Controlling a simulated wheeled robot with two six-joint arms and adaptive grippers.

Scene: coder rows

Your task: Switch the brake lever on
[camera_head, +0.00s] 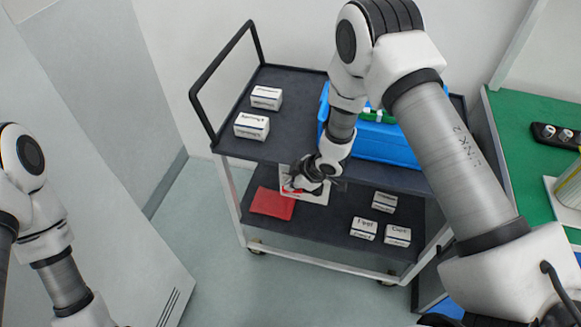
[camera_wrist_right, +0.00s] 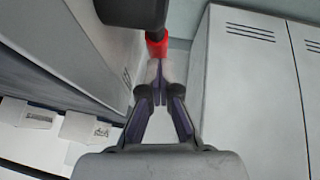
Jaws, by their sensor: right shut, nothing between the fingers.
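A red part (camera_wrist_right: 157,44), which looks like the brake lever's, shows in the right wrist view just beyond my fingertips, below a dark rounded piece (camera_wrist_right: 130,10). I cannot tell its switch position or whether my fingers touch it. My right gripper (camera_head: 292,185) is at the near side of the cart, in front of a white panel (camera_head: 318,197) with a little red by it. In the right wrist view my right gripper (camera_wrist_right: 158,85) has its fingers together and holds nothing. My left arm comes in at the left; its gripper is out of view.
The cart's dark top shelf (camera_head: 290,90) holds white boxes (camera_head: 252,125) and a blue bin (camera_head: 385,145). Its lower shelf holds a red flat item (camera_head: 272,203) and small boxes (camera_head: 364,228). A green table (camera_head: 520,150) stands at right. Floor at front left is clear.

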